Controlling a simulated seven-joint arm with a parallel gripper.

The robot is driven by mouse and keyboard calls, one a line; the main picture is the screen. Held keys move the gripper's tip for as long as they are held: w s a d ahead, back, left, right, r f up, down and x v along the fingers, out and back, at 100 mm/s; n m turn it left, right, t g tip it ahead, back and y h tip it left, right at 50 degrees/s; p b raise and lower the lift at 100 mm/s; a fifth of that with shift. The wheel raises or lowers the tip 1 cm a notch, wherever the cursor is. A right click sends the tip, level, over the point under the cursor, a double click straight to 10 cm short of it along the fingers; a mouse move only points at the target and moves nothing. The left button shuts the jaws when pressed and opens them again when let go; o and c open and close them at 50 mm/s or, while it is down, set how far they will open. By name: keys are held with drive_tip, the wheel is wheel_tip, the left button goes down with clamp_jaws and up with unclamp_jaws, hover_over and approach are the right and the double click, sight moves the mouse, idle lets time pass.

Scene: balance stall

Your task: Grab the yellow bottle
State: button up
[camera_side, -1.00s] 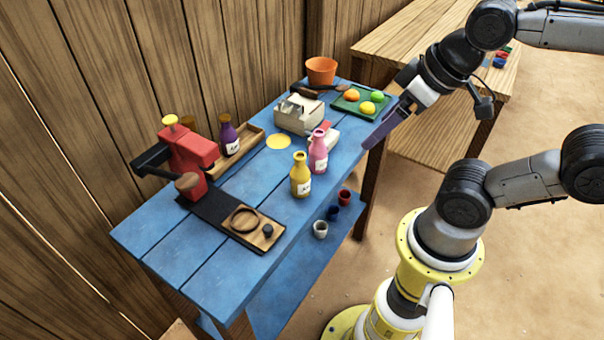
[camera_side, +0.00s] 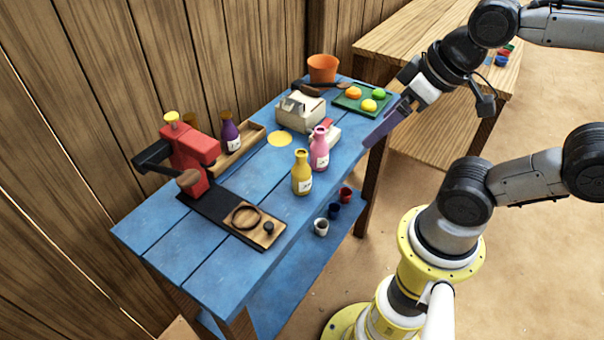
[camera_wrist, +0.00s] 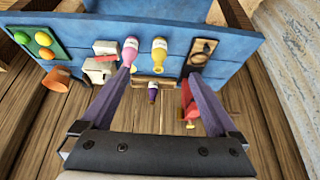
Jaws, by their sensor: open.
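The yellow bottle (camera_side: 302,174) stands upright on the blue table (camera_side: 160,232), near its front edge, in the side view. It also shows in the wrist view (camera_wrist: 159,50), right of the pink bottle. The pink bottle (camera_side: 319,150) stands close beside it, a little farther back. My gripper (camera_side: 372,144) is open and empty, raised at the right end of the table, apart from both bottles. In the wrist view its two fingers (camera_wrist: 160,85) are spread wide, with the yellow bottle beyond them.
A purple bottle (camera_side: 230,133) stands by a wooden tray (camera_side: 250,138). A red press (camera_side: 190,155) with a dark board stands left. A cream box (camera_side: 299,112), orange bucket (camera_side: 322,69) and green tray (camera_side: 347,103) with coloured balls stand at the back. Small cups (camera_side: 321,227) sit on a lower shelf.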

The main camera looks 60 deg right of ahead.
drive_tip(key=m, duration=0.2)
drive_tip(key=m+g, duration=0.5)
drive_tip(key=m, duration=1.2)
hover_over(301, 165)
drive_tip(key=w, duration=0.1)
wheel_tip(301, 165, down, 5)
drive_tip(key=shift+g, duration=0.3)
drive_tip(key=f, duration=0.9)
drive_tip(key=d+f, duration=0.1)
drive_tip(key=f, duration=0.4)
drive_tip(key=shift+s, duration=0.15)
drive_tip(key=shift+c, duration=0.2)
clamp_jaws()
